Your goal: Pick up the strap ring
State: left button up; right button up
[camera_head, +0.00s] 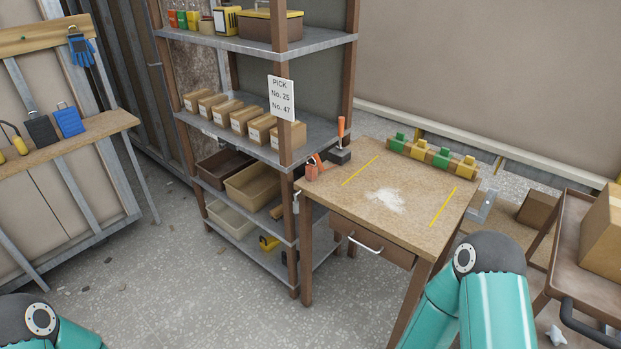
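I cannot make out a strap ring anywhere in the head view. My teal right arm shows at the bottom right, in front of the wooden worktable (410,222), and a part of my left arm shows in the bottom left corner. Neither gripper is in the picture. On the worktable lie a white powdery patch (386,201), two yellow lines, an orange clamp-like tool (314,168) and a dark block with an orange handle (341,140).
A shelf rack (258,150) with cardboard boxes and bins stands left of the worktable. A strip with green and yellow pieces (432,155) lines the table's back edge. A cart with a cardboard box (604,232) stands at right. The floor (170,270) at left is mostly open.

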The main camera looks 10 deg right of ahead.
aim_at(312, 171)
jog(key=u, duration=0.3)
jog(key=i, duration=1.65)
jog(key=z, duration=0.3)
